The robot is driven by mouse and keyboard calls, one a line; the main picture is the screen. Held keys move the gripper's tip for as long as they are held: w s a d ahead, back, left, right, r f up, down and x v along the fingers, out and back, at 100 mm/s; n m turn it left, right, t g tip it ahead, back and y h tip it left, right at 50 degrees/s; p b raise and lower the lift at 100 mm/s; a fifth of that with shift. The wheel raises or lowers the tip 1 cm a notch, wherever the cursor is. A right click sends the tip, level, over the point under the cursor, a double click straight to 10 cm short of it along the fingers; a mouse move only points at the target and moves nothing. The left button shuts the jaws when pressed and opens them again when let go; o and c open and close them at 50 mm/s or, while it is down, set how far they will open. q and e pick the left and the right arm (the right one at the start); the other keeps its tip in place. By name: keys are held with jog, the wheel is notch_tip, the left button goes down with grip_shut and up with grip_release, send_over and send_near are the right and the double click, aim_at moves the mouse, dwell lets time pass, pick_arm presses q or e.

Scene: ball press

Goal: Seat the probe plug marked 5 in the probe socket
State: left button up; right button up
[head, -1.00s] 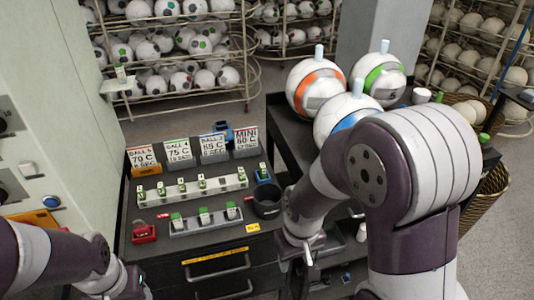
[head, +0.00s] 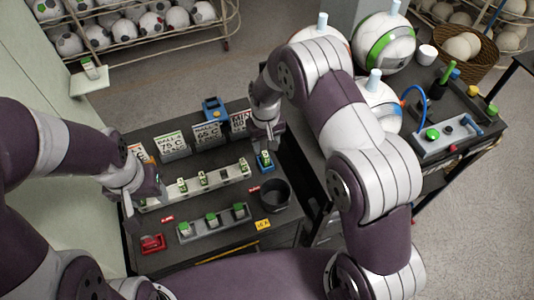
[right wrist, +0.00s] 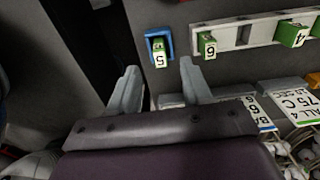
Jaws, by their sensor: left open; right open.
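The plug marked 5 (right wrist: 160,55), green with a white label, stands in a small blue holder (right wrist: 150,34), which seems to be the probe socket. In the head view the plug (head: 264,157) and blue holder (head: 267,169) are at the right end of the white rail. I cannot tell how deep the plug sits. My right gripper (right wrist: 160,76) is open and empty, its fingers apart and short of the plug in the picture; in the head view it (head: 267,141) is just behind the plug. My left gripper (head: 153,190) is open over the rail's left end.
The white rail (head: 222,179) holds other green plugs, among them one marked 6 (right wrist: 207,46) and one marked 4 (right wrist: 292,35), with an empty slot between. A black cup (head: 274,194) stands in front of the blue holder. Signs (head: 173,146) stand behind the rail.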

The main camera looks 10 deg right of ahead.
aim_at(265, 154)
jog(key=f+p, duration=0.1)
jog(key=f, duration=0.1)
jog(key=f+p, duration=0.1)
jog(key=f, duration=0.1)
jog(key=w+f+p, duration=0.1)
jog(key=f, duration=0.1)
jog(key=shift+w+f, duration=0.1)
jog(key=shift+f, duration=0.3)
jog(key=shift+s+f, duration=0.1)
jog(key=shift+s, duration=0.2)
jog(key=shift+w+f, duration=0.1)
jog(key=shift+w, duration=0.1)
grip_shut()
pick_arm(q)
jog(key=r, duration=0.1)
jog(key=w+r, duration=0.1)
jog(key=r, duration=0.1)
jog(key=shift+w+a, duration=0.1)
jog(key=shift+a, duration=0.05)
